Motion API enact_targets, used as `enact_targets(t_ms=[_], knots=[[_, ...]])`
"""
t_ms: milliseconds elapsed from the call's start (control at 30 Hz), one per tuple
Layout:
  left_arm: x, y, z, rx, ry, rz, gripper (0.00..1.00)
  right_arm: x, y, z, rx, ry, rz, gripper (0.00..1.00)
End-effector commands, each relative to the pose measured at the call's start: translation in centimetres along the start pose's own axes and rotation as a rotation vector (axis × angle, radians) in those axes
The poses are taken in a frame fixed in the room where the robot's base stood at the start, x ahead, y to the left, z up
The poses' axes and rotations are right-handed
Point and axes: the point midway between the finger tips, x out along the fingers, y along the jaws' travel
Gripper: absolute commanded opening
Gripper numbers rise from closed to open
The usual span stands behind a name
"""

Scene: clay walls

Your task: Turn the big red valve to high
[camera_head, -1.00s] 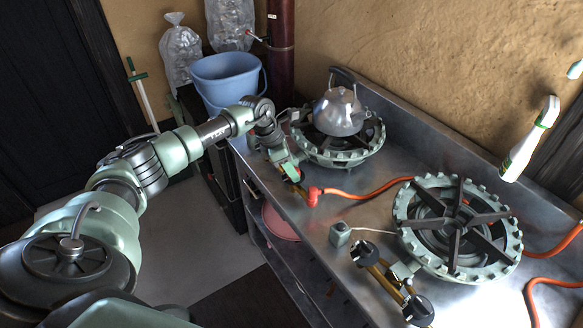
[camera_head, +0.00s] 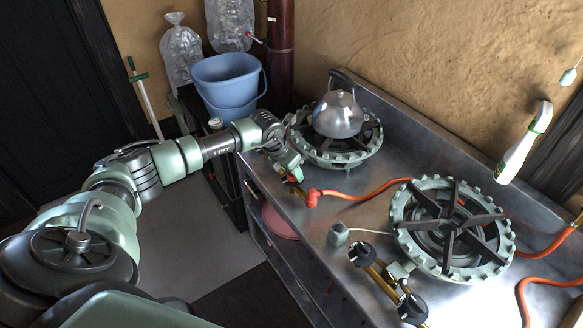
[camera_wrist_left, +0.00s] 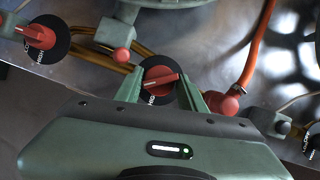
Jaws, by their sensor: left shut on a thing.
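A red valve knob (camera_wrist_left: 162,80) on a round black dial is at the middle of the left wrist view, its pointer lying roughly sideways. The dial carries a partly covered "HIGH" label. My left gripper (camera_wrist_left: 160,84) has its two green fingers on either side of this knob and is shut on it. In the head view my left gripper (camera_head: 294,172) is at the front of the far burner and largely hides the knob. A second red knob (camera_wrist_left: 38,36) on a black dial shows at the left of the wrist view. My right gripper is in neither view.
A metal kettle (camera_head: 338,114) stands on the far burner (camera_head: 345,157). The near burner (camera_head: 407,231) is empty, with black knobs (camera_head: 361,254) on its brass pipe. An orange hose (camera_head: 365,191) runs across the counter. A blue bucket (camera_head: 225,80) stands behind my left arm.

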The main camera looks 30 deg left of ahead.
Motion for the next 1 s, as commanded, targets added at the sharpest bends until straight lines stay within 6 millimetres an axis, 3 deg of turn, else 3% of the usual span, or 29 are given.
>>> enact_targets(t_ms=[367,1000], knots=[[0.1,-0.3,0.2,-0.330,-0.004,0.137,0.00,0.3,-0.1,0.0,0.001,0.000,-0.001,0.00],[0.1,-0.5,0.4,-0.811,-0.005,0.334,0.00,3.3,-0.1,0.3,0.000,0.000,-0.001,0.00]])
